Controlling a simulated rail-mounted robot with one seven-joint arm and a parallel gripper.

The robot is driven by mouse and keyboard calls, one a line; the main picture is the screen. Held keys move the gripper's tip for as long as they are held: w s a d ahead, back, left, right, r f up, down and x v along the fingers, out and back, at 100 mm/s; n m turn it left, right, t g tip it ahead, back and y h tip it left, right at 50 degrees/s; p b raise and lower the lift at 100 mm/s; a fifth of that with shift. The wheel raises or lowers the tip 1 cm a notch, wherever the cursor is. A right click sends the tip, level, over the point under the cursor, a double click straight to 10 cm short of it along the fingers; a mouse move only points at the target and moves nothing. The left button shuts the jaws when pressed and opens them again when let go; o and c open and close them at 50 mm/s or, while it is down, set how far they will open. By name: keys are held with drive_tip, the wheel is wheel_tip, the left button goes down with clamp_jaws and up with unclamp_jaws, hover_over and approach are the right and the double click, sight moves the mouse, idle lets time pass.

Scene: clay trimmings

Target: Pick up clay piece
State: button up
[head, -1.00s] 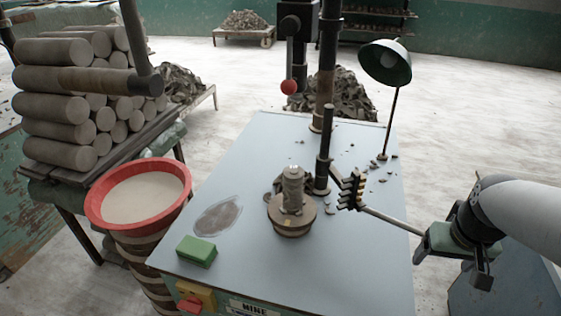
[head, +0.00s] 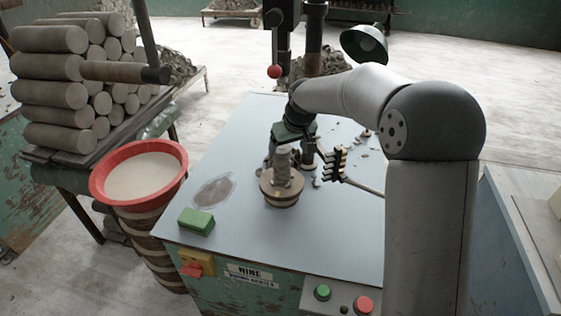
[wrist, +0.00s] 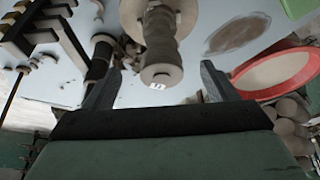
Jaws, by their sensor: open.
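My gripper (head: 291,150) is open over the machine table, just behind the grey cylindrical piece on the round wheel head. In the wrist view, my gripper (wrist: 160,68) has its two fingers apart, with the grey cylinder (wrist: 160,45) showing between and beyond them; nothing is clearly held. The cylinder (head: 282,168) stands upright on the wheel head (head: 281,194). Small clay scraps (head: 364,150) lie on the tabletop to the right. Some scraps (wrist: 34,62) also show in the wrist view at upper left. My gripper hides the scraps behind the wheel head in the head view.
A dark post (head: 312,40), a toothed bracket (head: 335,165) and a lamp (head: 365,44) stand close by. A red basin (head: 108,180) and stacked clay cylinders (head: 50,68) are on the left. A green block (head: 196,221) lies on the table; its front left is otherwise mostly clear.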

sight(282, 147)
drive_tip(key=shift+w+a, duration=0.3)
drive_tip(key=shift+w, duration=0.2)
drive_tip(key=shift+w+a, duration=0.25)
drive_tip(key=shift+w, duration=0.2)
drive_tip(key=p+x, duration=0.1)
drive_tip(key=x, duration=0.4)
drive_tip(key=shift+w+p, duration=0.2)
drive_tip(key=shift+p, duration=0.15)
drive_tip(key=shift+c, duration=0.2)
drive_tip(key=c, duration=1.5)
clamp_jaws()
drive_tip(key=shift+r, duration=0.1)
